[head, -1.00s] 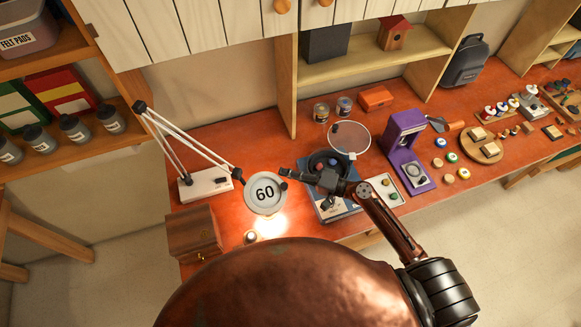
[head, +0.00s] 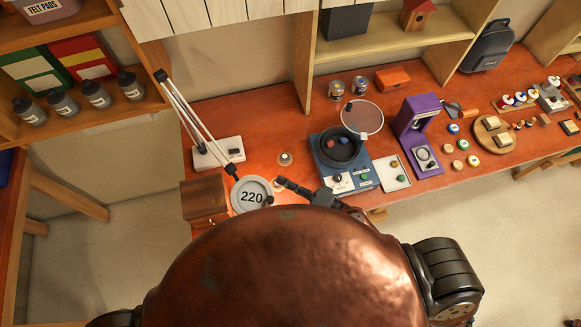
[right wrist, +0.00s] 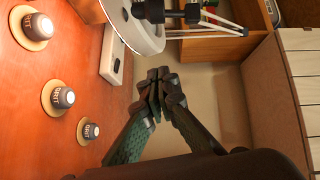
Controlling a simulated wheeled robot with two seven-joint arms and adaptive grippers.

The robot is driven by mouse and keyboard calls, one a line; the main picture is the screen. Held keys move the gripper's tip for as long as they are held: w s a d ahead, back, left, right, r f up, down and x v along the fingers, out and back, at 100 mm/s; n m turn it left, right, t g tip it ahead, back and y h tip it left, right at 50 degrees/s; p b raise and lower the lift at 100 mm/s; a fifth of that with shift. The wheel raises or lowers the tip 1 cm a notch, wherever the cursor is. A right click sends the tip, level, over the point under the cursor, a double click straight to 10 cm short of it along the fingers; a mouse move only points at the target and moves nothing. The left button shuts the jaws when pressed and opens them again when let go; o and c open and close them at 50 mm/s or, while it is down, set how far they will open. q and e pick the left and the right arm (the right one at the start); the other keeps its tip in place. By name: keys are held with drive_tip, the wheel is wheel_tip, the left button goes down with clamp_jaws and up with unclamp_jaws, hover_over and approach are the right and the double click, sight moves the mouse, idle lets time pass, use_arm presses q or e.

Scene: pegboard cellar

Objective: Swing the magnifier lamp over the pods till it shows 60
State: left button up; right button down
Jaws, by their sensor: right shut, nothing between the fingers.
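The magnifier lamp's round white head (head: 251,196) reads "220" in the head view. It hangs on thin white arms from a white base (head: 218,152). My right gripper (head: 281,182) is shut and empty, just right of the lamp head; I cannot tell if they touch. In the right wrist view the shut fingers (right wrist: 157,88) are close to the lamp head (right wrist: 138,28). That view shows three pods on round discs in a row: one (right wrist: 38,26), a middle one (right wrist: 62,97) and one (right wrist: 90,131). One pod also shows in the head view (head: 285,158). My left gripper is out of view.
A wooden box (head: 203,200) stands left of the lamp head. A white tray (head: 391,174) and a purple stand (head: 418,130) are farther right.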

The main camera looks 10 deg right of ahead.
drive_tip(key=shift+s+a, duration=0.1)
drive_tip(key=shift+s, duration=0.05)
drive_tip(key=b+v, duration=0.6)
drive_tip(key=v, duration=0.5)
drive_tip(key=shift+d+r, duration=0.3)
drive_tip(key=shift+r, duration=0.1)
drive_tip(key=shift+s, duration=0.15)
